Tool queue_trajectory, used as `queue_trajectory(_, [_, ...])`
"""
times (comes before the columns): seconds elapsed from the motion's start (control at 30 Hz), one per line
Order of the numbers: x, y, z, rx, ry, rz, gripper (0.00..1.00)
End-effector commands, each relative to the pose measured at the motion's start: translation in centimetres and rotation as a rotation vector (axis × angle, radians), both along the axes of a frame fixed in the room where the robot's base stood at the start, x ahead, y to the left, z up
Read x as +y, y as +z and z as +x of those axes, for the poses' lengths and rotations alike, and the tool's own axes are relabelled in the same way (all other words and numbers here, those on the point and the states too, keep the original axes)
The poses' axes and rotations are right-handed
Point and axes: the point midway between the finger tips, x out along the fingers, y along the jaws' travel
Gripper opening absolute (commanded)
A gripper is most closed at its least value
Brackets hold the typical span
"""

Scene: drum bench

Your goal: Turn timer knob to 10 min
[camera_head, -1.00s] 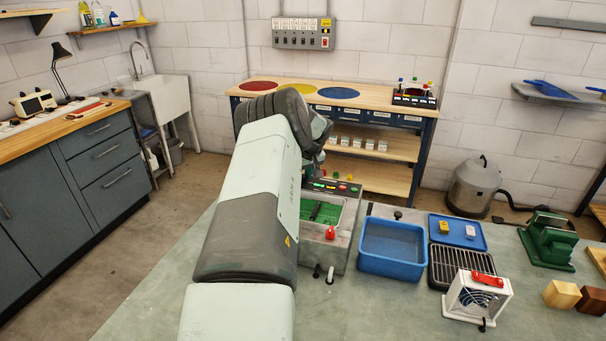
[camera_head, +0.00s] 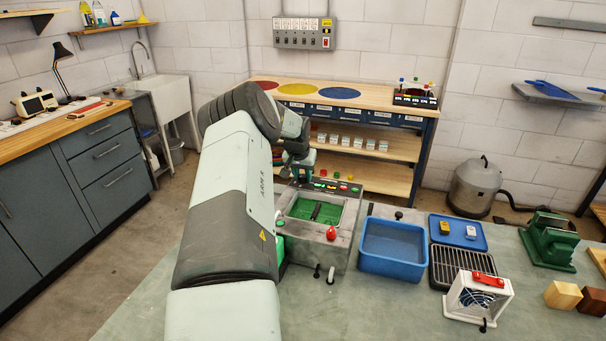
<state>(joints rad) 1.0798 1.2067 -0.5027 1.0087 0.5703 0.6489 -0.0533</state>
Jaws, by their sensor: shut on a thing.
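The grey bench machine (camera_head: 350,218) has a green-lined basin (camera_head: 302,209) with a dark bar across it. A dark control panel (camera_head: 335,187) with lit displays and red and green buttons runs along its back edge. My gripper (camera_head: 301,178) is at the left end of this panel, pointing down, and is shut on what appears to be the timer knob. The knob itself is hidden by the gripper, so its pointer and markings cannot be read. The gripper's fingers are small and only partly seen.
A red knob (camera_head: 331,233) is on the machine's front. To the right are a blue tub (camera_head: 394,261), a black rack (camera_head: 434,276), a blue tray (camera_head: 459,242) and a white fan unit (camera_head: 478,314). My arm covers the bench left of the machine.

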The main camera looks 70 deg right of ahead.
Motion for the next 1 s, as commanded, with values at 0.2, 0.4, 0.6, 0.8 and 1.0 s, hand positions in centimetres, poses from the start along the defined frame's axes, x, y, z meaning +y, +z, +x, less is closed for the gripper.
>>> queue_trajectory(0.2, [0.12,-0.17,0.18,0.004,-0.202,0.005,0.03])
queue_trajectory(0.4, [0.10,-0.21,0.24,0.005,-0.392,0.005,0.03])
queue_trajectory(0.6, [0.03,-0.22,0.29,0.004,-0.569,0.004,0.03])
queue_trajectory(0.8, [-0.04,-0.22,0.41,0.002,-0.714,0.004,0.03])
queue_trajectory(1.0, [-0.05,-0.24,0.37,0.002,-0.812,0.005,0.03])
